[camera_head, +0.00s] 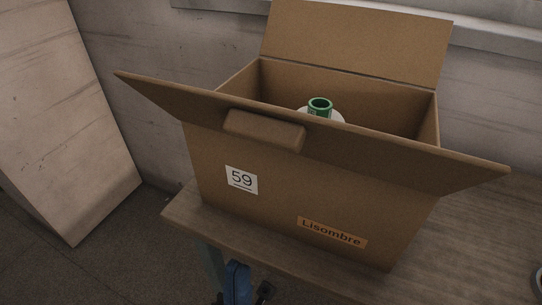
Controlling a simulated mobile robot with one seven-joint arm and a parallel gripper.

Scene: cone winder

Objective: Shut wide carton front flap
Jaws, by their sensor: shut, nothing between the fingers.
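The wide brown carton (300,195) stands open on the table, with a "59" label and a "Lisombre" label on its front wall. Its front flap (375,158) is open along the near top edge, slanting outward, with a thick brown block-like tab (263,130) on it. The back flap (355,40) stands up and leans back at the far side. Inside, a white cone with a green tube (320,106) shows partly; the rest of the inside is hidden by the front flap. My gripper cannot be made out in this view.
The wooden table (475,240) has bare room to the right of the carton. A round object (538,279) is cut off at the right edge. A pale slanted panel (65,110) stands at left. A blue part (237,282) shows below the table edge, unclear what it is.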

